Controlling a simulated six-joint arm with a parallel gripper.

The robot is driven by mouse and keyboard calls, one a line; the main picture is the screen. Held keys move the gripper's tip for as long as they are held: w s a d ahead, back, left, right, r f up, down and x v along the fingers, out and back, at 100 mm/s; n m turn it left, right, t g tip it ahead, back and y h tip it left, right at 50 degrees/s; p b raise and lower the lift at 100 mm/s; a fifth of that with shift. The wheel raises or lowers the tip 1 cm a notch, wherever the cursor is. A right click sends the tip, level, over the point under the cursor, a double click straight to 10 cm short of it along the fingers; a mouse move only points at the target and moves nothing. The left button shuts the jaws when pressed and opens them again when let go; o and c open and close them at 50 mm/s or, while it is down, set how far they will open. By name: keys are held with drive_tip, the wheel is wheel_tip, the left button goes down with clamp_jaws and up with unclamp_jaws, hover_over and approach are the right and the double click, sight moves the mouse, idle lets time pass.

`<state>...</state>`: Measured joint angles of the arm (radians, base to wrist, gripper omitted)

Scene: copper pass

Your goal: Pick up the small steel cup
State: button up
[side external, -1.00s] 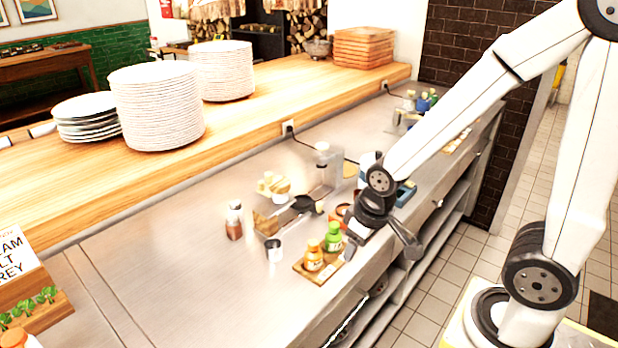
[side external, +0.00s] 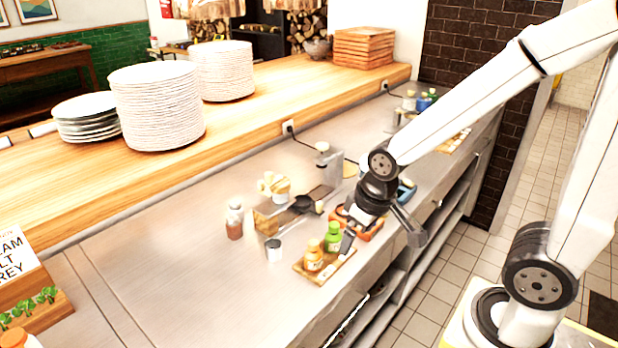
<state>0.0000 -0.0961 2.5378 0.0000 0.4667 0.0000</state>
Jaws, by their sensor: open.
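The small steel cup (side external: 273,250) stands upright on the steel counter, left of a wooden board with an orange-labelled bottle (side external: 314,257) and a green bottle (side external: 333,238). My gripper (side external: 347,240) is to the right of the cup, near the green bottle and in front of an orange-red tray (side external: 366,228). It is open and apart from the cup. My gripper and wrist hide part of the tray. Whether the gripper touches the board or bottle cannot be told.
A brown shaker bottle (side external: 234,220) stands left of the cup. A dark ladle or pan (side external: 303,204) and a wooden block (side external: 266,219) lie behind it. Plate stacks (side external: 157,105) stand on the wooden shelf. The counter's left part (side external: 150,260) is clear.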

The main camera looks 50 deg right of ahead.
drive_tip(key=w+v, duration=0.1)
drive_tip(key=v, duration=0.1)
drive_tip(key=n+t+h, duration=0.8)
drive_tip(key=n+h, duration=0.1)
drive_tip(key=n, duration=2)
hover_over(273, 251)
drive_tip(key=s+a, duration=0.3)
drive_tip(key=f, duration=1.1)
drive_tip(key=shift+s+d+f, duration=0.1)
drive_tip(key=shift+d+f, duration=0.05)
drive_tip(key=shift+d, duration=0.1)
drive_tip(key=shift+f+m, duration=0.3)
drive_tip(key=shift+f, duration=0.4)
drive_tip(key=shift+x, duration=1.35)
